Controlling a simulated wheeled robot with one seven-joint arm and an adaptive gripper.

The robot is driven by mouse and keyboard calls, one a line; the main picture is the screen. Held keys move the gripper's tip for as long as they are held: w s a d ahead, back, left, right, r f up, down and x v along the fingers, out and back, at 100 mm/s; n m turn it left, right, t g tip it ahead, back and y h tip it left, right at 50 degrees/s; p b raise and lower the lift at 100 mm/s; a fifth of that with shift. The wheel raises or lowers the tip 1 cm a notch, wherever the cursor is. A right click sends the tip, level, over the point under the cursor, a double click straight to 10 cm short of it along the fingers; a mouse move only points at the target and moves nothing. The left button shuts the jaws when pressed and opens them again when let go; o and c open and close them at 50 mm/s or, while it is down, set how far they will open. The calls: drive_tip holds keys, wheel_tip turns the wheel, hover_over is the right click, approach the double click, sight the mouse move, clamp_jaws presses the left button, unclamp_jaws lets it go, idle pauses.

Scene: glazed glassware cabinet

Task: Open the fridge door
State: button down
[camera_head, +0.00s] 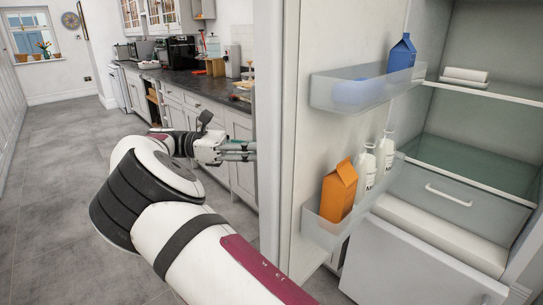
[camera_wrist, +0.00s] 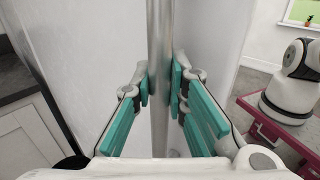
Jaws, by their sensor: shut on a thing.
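The fridge door (camera_head: 269,110) stands wide open in the head view, its inner side with shelves facing me. The open fridge compartment (camera_head: 480,140) is to the right. My gripper (camera_head: 246,151) is at the door's outer side, its tips partly hidden behind the door edge. In the wrist view, the vertical metal handle bar (camera_wrist: 159,40) runs between the teal fingers, which are shut on it. The handle is hidden from the head view.
Door shelves hold a blue carton (camera_head: 402,54), an orange carton (camera_head: 339,192) and white bottles (camera_head: 367,168). A dark counter (camera_head: 200,85) with cabinets runs along behind the door. Grey floor (camera_head: 60,180) is clear at left.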

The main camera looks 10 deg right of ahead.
drive_tip(key=shift+w+a+f, duration=0.1)
drive_tip(key=shift+w+a, duration=0.2)
drive_tip(key=shift+a, duration=0.1)
drive_tip(key=c, duration=1.6)
unclamp_jaws()
drive_tip(key=shift+o, duration=0.2)
drive_tip(key=shift+d, duration=0.1)
wheel_tip(320, 180, up, 10)
